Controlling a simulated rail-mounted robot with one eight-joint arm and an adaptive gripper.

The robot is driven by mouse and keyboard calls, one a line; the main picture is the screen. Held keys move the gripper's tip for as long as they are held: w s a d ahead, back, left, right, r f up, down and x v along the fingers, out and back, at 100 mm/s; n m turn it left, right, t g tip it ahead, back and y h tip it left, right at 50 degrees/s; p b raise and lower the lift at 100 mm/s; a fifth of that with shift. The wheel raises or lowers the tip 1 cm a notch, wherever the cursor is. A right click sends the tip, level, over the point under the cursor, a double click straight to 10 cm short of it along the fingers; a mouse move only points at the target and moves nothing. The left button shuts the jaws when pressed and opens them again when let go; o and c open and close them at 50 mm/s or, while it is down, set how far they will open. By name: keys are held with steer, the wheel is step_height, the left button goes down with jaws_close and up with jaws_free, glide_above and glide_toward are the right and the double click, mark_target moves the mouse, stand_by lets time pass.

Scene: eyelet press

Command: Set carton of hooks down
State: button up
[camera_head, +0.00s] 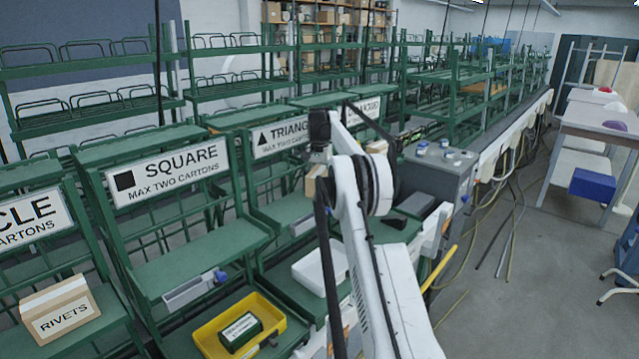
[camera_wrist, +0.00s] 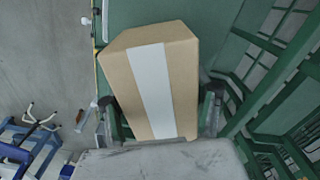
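A tan carton (camera_wrist: 150,80) with a pale tape strip fills the middle of the wrist view. My gripper (camera_wrist: 158,112) has one finger on each side of it, seemingly pressed against it. No lettering shows on the carton's visible faces, so I cannot read what it holds. In the head view a tan box face (camera_head: 314,182) shows beside my arm, by the TRIANGLE rack; it looks like the same carton. My arm hides most of it and the gripper.
A RIVETS carton (camera_head: 62,308) sits on the left rack. A yellow tray (camera_head: 208,335) holds a dark green box. A white bin (camera_head: 318,268) stands under the TRIANGLE rack. The SQUARE shelf (camera_head: 195,250) has bare room. A grey machine (camera_head: 438,172) stands right of my arm.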

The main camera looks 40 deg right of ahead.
steer(key=shift+o, duration=1)
steer(key=shift+r, duration=0.1)
step_height(320, 180, up, 11)
steer(key=shift+f+p, duration=0.2)
steer(key=shift+p, duration=0.85)
steer(key=shift+r+p, duration=0.8)
